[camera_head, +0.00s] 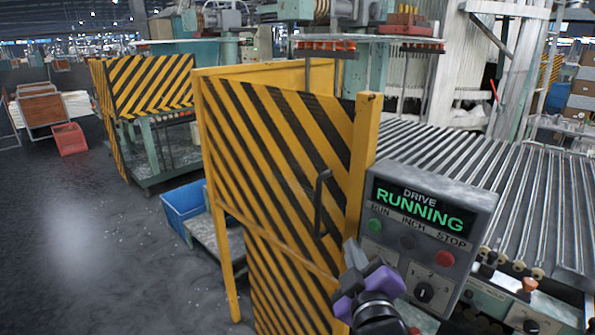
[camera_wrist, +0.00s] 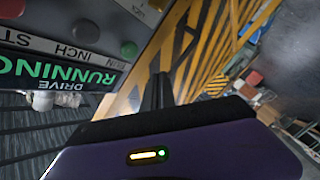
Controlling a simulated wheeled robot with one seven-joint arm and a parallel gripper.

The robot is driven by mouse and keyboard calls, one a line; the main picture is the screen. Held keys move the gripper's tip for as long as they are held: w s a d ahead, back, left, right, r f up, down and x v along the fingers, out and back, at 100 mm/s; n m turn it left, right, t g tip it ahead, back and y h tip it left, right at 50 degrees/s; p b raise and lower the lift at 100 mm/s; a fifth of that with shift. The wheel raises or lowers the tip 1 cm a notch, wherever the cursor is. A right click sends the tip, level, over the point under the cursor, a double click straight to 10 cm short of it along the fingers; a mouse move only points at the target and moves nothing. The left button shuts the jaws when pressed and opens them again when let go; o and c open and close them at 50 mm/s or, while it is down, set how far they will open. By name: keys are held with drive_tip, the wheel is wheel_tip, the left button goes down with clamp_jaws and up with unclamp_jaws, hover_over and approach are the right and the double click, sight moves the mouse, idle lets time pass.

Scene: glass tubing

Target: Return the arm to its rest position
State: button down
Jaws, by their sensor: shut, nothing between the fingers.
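My gripper (camera_head: 352,249) is at the lower middle of the head view, in front of the yellow-and-black striped gate and left of the grey control box. In the wrist view its dark fingers (camera_wrist: 161,88) are together, with nothing between them. They point toward the striped gate (camera_wrist: 200,60). The fingers look apart from the gate and the box, though the gap is hard to judge. The control box (camera_head: 429,213) has a display reading "DRIVE RUNNING" in green, with RUN, INCH and STOP buttons and a dial below.
The striped gate (camera_head: 285,150) with a dark handle (camera_head: 320,203) stands close on the left. A bed of metal rollers (camera_head: 520,190) lies behind the control box. A blue bin (camera_head: 184,208) sits beyond the gate. Open floor (camera_head: 75,235) lies at far left.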

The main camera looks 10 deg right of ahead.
wheel_tip(320, 180, up, 4)
drive_tip(key=s+a+t+y, duration=0.1)
drive_tip(key=a+t, duration=0.1)
drive_tip(key=s+d+f+m+g, duration=0.1)
drive_tip(key=s+f, duration=0.4)
drive_tip(key=s, duration=0.8)
drive_tip(key=s+d+f+m+g+y, duration=0.1)
drive_tip(key=s+f+m, duration=0.3)
drive_tip(key=s, duration=1)
drive_tip(key=s+d+f+m+g, duration=0.1)
drive_tip(key=s+f+m+g, duration=0.1)
drive_tip(key=s+f, duration=0.6)
drive_tip(key=s+m, duration=0.1)
drive_tip(key=s, duration=0.4)
drive_tip(key=shift+s, duration=0.3)
